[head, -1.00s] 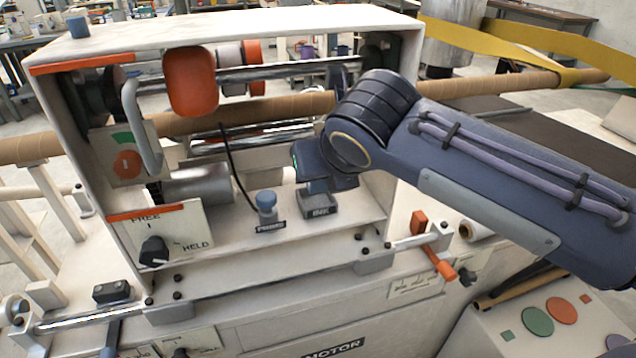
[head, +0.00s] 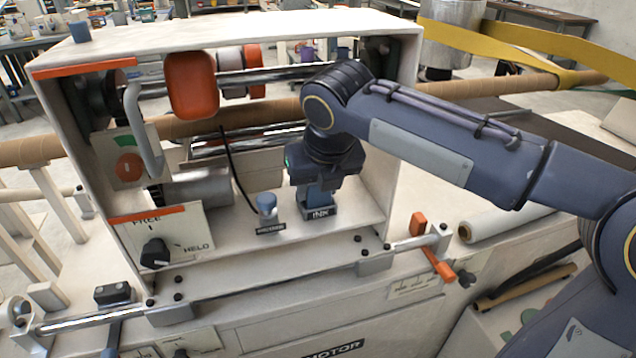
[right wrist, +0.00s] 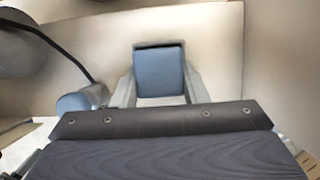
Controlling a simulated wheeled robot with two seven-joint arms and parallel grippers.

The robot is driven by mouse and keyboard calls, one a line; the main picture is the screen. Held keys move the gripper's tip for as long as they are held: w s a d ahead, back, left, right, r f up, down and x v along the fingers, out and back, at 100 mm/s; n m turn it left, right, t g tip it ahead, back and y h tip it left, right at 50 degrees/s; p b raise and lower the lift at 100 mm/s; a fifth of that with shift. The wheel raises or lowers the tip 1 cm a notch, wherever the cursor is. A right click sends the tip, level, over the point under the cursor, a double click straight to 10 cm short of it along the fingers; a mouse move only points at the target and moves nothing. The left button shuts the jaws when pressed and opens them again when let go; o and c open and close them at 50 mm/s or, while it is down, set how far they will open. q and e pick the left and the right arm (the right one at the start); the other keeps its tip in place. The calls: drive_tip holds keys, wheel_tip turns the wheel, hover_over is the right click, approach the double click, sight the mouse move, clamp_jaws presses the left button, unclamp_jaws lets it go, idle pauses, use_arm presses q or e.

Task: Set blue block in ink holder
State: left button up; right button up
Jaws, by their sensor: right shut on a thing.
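The blue block (head: 315,196) is upright under my right gripper (head: 320,182), at the ink holder (head: 320,213), a small grey holder with an INK label. The block's lower end meets the holder's top in the head view; how deep it sits inside I cannot tell. My right gripper is shut on the block. In the right wrist view the blue block (right wrist: 159,72) shows between the two grey fingers of the right gripper (right wrist: 160,88). The holder is mostly hidden there. My left gripper is not in view.
A blue knob-topped peg (head: 267,205) with its own label stands just left of the holder.

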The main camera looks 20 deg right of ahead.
drive_tip(key=shift+f, duration=0.2)
drive_tip(key=o, duration=1)
